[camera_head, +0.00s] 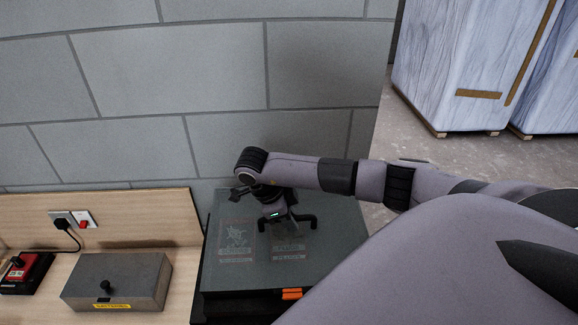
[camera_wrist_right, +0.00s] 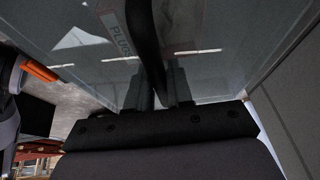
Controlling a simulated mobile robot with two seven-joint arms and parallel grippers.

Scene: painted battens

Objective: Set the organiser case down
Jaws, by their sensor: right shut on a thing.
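The organiser case (camera_head: 341,242) is a flat dark case with a clear, glossy top, labels under it and an orange latch (camera_head: 291,294) at its front edge. It is right of the wooden bench, near the block wall. My right gripper (camera_head: 286,221) is above its top and shut on the case's black handle. The wrist view shows the dark handle (camera_wrist_right: 143,35) running between the fingers (camera_wrist_right: 157,88), with the case top (camera_wrist_right: 215,75) and a "PLUGS" label close by. I cannot tell whether the underside touches a support. My left gripper is not in view.
A grey box (camera_head: 135,271) with a black knob and yellow label sits on the bench, left of the case. A red and black device (camera_head: 20,270) and wall sockets (camera_head: 75,220) are farther left. The block wall (camera_head: 195,75) stands close behind. Pale wood-grained blocks (camera_head: 465,60) stand back right.

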